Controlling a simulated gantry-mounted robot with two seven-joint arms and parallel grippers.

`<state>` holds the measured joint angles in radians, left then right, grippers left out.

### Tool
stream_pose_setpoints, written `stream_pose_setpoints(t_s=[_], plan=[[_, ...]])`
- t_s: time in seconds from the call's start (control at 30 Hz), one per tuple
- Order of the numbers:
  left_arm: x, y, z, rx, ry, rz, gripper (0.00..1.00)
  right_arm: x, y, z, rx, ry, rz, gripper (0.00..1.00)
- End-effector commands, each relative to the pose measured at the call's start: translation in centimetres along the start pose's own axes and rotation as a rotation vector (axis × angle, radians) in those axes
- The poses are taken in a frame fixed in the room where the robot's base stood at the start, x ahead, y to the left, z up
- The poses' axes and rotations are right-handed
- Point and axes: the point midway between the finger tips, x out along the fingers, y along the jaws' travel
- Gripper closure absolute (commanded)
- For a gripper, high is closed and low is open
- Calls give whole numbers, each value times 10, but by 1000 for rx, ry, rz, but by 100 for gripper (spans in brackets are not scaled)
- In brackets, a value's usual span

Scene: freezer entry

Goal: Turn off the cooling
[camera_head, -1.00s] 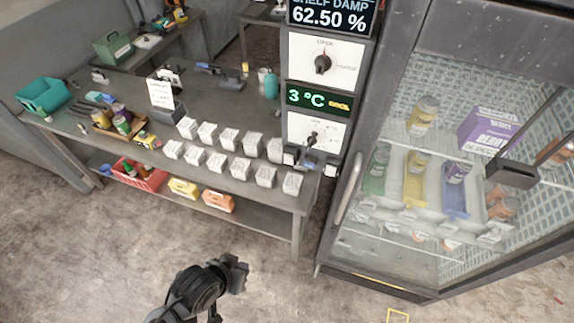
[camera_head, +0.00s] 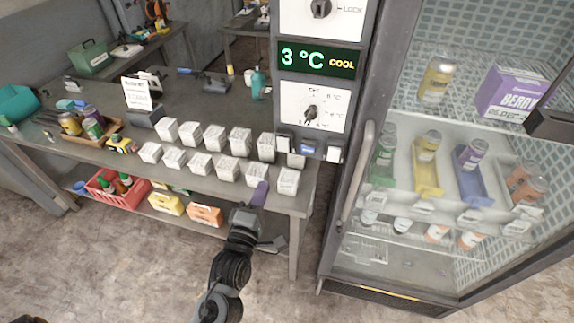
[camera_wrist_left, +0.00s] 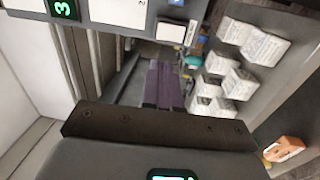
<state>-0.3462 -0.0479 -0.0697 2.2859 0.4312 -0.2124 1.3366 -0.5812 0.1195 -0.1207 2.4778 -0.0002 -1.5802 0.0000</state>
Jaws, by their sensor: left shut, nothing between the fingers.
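The lower dial (camera_head: 311,112) is a dark knob on a white plate with temperature marks, on the grey control column beside the glass-door cabinet. Its pointer appears to point down to the lower left; the small marks are hard to read. Above it a display (camera_head: 316,59) reads 3 °C and COOL in lit letters. My left gripper (camera_head: 260,193) is shut and empty, its purple fingers at the bench's front right edge, below and left of the dial and apart from it. The fingers (camera_wrist_left: 165,85) also show in the left wrist view.
An upper knob (camera_head: 320,9) marked LOCK sits above the display. Small blocks (camera_head: 307,150) line the column below the dial. White cartons (camera_head: 240,141) stand in rows on the bench near my gripper. The glass cabinet (camera_head: 352,190) with its handle is to the right.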

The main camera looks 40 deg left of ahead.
Motion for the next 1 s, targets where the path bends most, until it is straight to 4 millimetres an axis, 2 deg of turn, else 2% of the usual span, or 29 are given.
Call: stream_pose_setpoints(t_s=[0.03, 0.23, 0.77, 1.0], plan=[[1, -9, 1, -7, 3, 8, 100, 12, 0, 4, 0, 1, 0, 57], [4, -12, 3, -17, 5, 21, 100, 22, 0, 6, 1, 3, 1, 57], [6, -11, 3, -17, 4, 25, 100, 21, 0, 6, 1, 5, 1, 57], [29, -9, 4, -16, 3, 26, 100, 16, 0, 4, 0, 5, 1, 57]])
